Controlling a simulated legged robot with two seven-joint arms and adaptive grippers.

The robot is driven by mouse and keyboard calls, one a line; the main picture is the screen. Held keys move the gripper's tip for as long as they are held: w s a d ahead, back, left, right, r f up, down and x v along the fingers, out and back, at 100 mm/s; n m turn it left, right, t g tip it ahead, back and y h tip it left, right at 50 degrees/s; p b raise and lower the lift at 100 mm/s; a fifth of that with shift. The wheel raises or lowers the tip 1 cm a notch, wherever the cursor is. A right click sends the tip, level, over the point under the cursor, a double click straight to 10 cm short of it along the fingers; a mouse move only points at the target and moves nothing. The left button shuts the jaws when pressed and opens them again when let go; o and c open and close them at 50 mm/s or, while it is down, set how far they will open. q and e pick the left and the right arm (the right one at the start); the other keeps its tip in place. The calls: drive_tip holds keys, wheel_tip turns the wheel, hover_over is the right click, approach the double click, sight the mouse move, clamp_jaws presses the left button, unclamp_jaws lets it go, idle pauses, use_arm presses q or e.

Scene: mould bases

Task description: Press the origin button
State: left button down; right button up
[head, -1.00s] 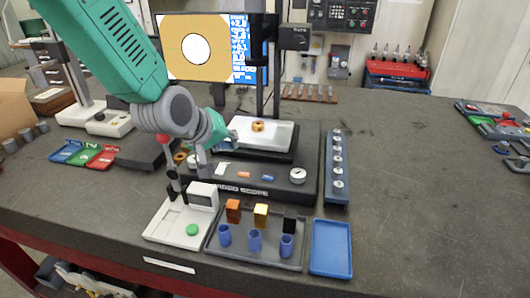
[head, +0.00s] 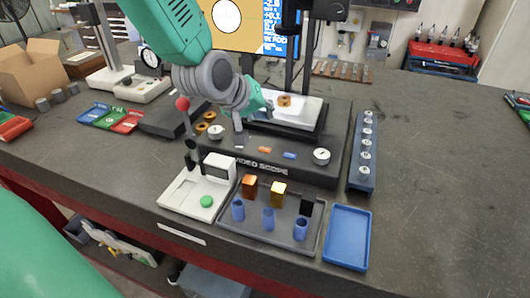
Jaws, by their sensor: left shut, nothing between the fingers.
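A small white stand (head: 180,192) with a display box (head: 219,168) sits near the table's front edge and carries a round green button (head: 206,201). Behind it, the dark video scope base (head: 300,168) has an orange button (head: 265,150) and a blue button (head: 289,155) on top. No button's label can be read, so I cannot tell which one is the origin button. My left gripper (head: 239,130) is shut and empty, low over the left part of the scope base, behind the white stand. Whether it touches the base is unclear. My right gripper is not in view.
A red-topped stick (head: 183,104) rises by the white stand. A grey tray (head: 230,223) with coloured blocks and blue cups and a blue tray (head: 347,238) lie to the right. A blue rack (head: 362,150) stands beside the scope.

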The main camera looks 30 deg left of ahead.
sight(265, 149)
use_arm(q)
wheel_tip(265, 149, down, 6)
drive_tip(key=b, duration=0.4)
drive_tip(key=shift+f+b, duration=0.15)
drive_tip(key=shift+b, duration=0.2)
drive_tip(key=shift+a+f, duration=0.25)
drive_tip(key=shift+f, duration=0.2)
drive_tip(key=shift+d+r, duration=0.1)
drive_tip(key=shift+d, duration=0.25)
drive_tip(key=shift+a, duration=0.25)
drive_tip(key=shift+d, duration=0.15)
drive_tip(key=shift+f, duration=0.4)
